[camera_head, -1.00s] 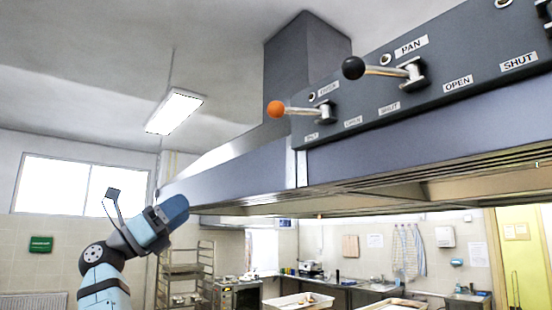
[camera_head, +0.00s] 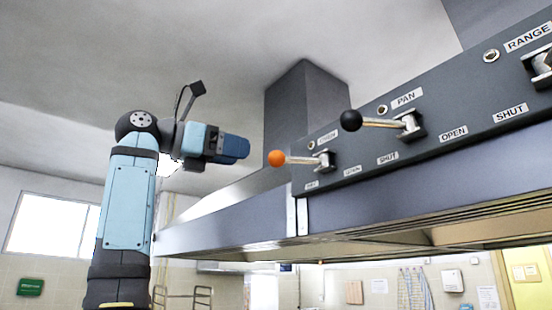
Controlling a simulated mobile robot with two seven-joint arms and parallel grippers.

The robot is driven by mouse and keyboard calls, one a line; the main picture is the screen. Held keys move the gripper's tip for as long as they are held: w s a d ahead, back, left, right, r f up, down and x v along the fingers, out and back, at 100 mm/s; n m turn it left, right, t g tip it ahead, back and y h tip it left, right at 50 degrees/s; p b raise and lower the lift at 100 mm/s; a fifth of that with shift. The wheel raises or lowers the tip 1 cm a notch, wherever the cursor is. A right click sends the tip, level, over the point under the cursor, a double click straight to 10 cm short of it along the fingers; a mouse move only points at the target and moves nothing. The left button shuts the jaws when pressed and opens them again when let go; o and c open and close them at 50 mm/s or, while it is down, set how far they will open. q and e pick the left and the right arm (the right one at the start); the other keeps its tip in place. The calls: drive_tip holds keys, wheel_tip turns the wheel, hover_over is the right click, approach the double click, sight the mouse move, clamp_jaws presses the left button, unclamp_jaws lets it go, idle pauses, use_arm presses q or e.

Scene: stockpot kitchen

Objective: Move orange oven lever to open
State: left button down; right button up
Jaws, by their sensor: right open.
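The orange-knobbed lever (camera_head: 277,158) sticks out to the left from its metal mount on the hood's grey front panel. The label above it is too small to read surely. Below it, a small blurred label (camera_head: 311,184) lies to the left and an OPEN label (camera_head: 352,171) to the right. The knob is on the left side of the mount. My right gripper (camera_head: 238,148) is to the left of the orange knob at about its height, with a visible gap in the picture. It is open and empty; its fingers are hard to make out. My left gripper is not in view.
A black-knobbed lever (camera_head: 351,120) marked PAN sits to the right on the same panel, and a RANGE control (camera_head: 541,64) is at the far right. The hood's lower edge (camera_head: 230,225) runs below the panel. Open air lies left of the knob.

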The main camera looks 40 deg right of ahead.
sight(277, 161)
drive_tip(key=p+x, duration=0.1)
drive_tip(key=x, duration=0.8)
drive_tip(key=shift+d+f, duration=0.1)
drive_tip(key=shift+d, duration=0.1)
drive_tip(key=shift+a, duration=0.1)
clamp_jaws()
drive_tip(key=shift+s, duration=0.1)
